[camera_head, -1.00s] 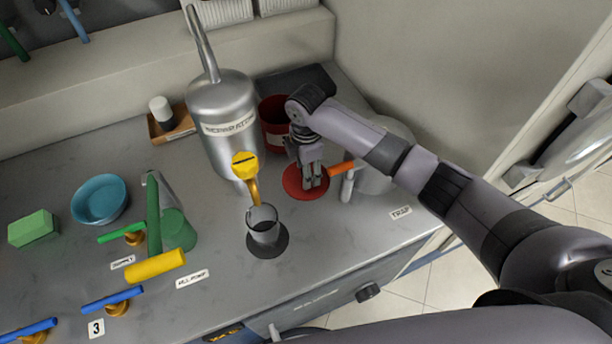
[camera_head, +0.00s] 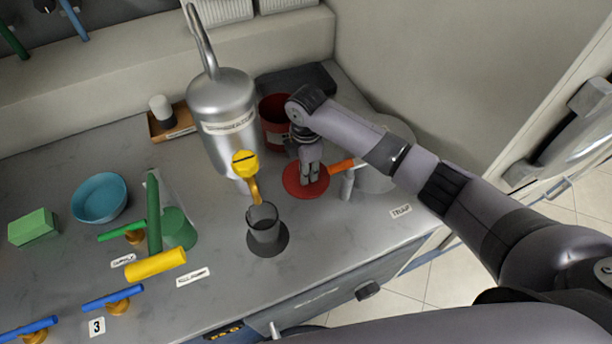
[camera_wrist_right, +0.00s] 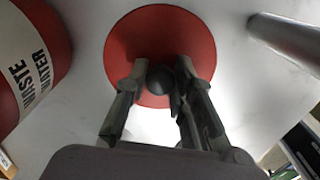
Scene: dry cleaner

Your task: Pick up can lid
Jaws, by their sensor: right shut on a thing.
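The can lid (camera_head: 292,181) is a flat red disc on the grey counter in the head view, in front of the dark red can (camera_head: 272,112). In the right wrist view the lid (camera_wrist_right: 140,35) shows with a dark round knob (camera_wrist_right: 160,79) at its middle. My right gripper (camera_head: 311,180) points down over the lid, its fingers (camera_wrist_right: 160,88) shut on the knob. Whether the lid is clear of the counter I cannot tell. My left gripper is not in view.
The can's wall reads "waste water" in the wrist view (camera_wrist_right: 30,60). A steel separator tank (camera_head: 222,105) stands left of the can. A grey cup (camera_head: 263,222) stands in front. An orange-handled valve (camera_head: 343,166) lies just right of the lid.

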